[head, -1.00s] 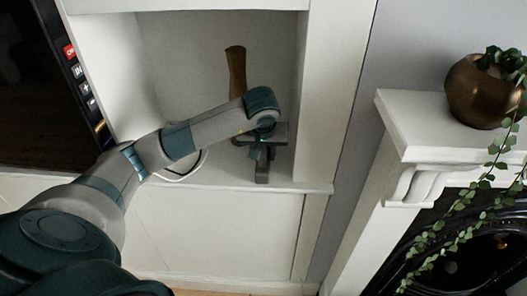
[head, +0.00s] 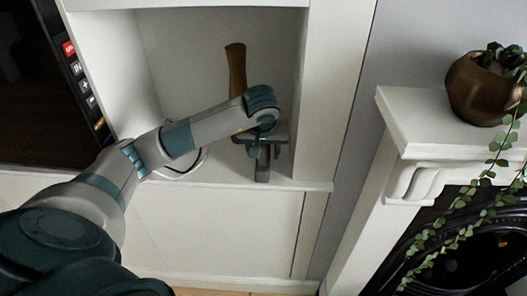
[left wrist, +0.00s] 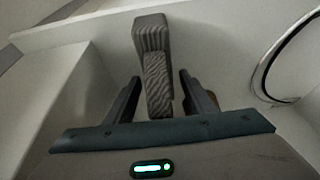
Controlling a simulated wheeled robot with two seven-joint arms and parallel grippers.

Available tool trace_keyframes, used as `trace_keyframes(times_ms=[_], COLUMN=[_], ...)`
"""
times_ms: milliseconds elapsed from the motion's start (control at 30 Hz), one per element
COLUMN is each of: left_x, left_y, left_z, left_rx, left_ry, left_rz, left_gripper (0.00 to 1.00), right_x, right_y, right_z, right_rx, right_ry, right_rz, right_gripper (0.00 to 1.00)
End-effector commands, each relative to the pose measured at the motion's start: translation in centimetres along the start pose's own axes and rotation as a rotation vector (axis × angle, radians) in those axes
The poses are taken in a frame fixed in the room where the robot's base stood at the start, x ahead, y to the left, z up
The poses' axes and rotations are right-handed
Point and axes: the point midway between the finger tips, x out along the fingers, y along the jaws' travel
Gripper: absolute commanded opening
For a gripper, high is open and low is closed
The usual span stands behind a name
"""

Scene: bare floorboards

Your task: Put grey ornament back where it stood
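The grey ornament (head: 262,172) stands in the white wall niche near the front edge of its shelf, under my left gripper (head: 265,152). Its upper part is hidden by the gripper in the head view. In the left wrist view the ornament (left wrist: 154,65) is a ribbed dark grey block form between the two fingers of my left gripper (left wrist: 159,76). The fingers are open, with a narrow gap showing on each side of the ornament. My right gripper is not in view.
A tall brown object (head: 236,68) stands behind the gripper in the niche. A dark screen (head: 40,100) is at left. A white mantel (head: 430,140) with a bronze plant pot (head: 480,90) is at right.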

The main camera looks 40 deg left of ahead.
Motion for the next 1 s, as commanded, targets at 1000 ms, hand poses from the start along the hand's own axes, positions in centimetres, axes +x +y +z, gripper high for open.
trace_keyframes(times_ms=[1000], left_x=[-9.6], left_y=[0.0], left_z=[-0.3], left_rx=[0.001], left_ry=[0.005], left_rz=[0.001], left_gripper=[0.49], right_x=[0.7], right_y=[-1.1], right_z=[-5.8], right_rx=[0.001], right_ry=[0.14], right_rz=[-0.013], right_gripper=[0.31])
